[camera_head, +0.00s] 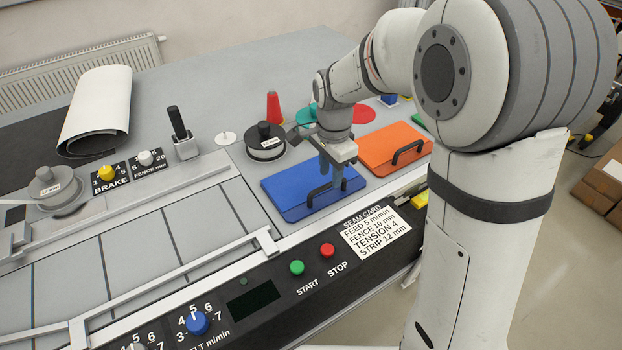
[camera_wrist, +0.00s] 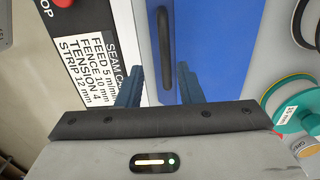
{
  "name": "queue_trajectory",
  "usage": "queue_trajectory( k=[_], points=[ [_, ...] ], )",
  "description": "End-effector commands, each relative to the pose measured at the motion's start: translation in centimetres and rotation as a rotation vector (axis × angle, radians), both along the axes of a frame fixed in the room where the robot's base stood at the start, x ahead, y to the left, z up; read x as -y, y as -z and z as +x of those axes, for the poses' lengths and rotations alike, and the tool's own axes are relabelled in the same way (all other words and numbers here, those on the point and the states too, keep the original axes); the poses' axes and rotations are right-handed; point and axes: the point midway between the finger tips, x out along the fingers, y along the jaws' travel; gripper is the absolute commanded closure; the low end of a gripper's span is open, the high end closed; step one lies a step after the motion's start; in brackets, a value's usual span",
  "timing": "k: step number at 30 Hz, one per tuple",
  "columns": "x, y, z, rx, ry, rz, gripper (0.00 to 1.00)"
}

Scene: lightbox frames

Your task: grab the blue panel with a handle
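The blue panel (camera_head: 285,196) lies flat on the grey worktop, with a dark bar handle (camera_head: 322,194) near its front edge. My gripper (camera_head: 332,172) is over the handle, pointing down. In the wrist view the blue panel (camera_wrist: 225,50) fills the upper middle, and its handle (camera_wrist: 165,45) runs up the picture. The two blue fingers of my gripper (camera_wrist: 158,82) are apart, with the handle's near end lying between their lines. No grip on the handle shows. I cannot tell exactly how high the fingertips are above the panel.
An orange panel (camera_head: 385,142) with a similar handle lies to the right. A dark round spool (camera_head: 265,140) stands behind the blue panel, and a red cone (camera_head: 274,107) farther back. A printed seam card (camera_head: 375,232) and the red stop button (camera_head: 327,250) are in front.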

Motion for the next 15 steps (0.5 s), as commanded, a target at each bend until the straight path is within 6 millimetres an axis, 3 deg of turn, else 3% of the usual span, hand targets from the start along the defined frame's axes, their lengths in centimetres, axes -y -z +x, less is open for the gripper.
queue_trajectory(
  k=[9, 15],
  points=[
    [-0.5, 4.3, 0.3, -0.004, -0.001, -0.001, 0.67],
    [-0.4, 5.7, 0.4, 0.001, -0.001, 0.001, 0.67]
  ],
)
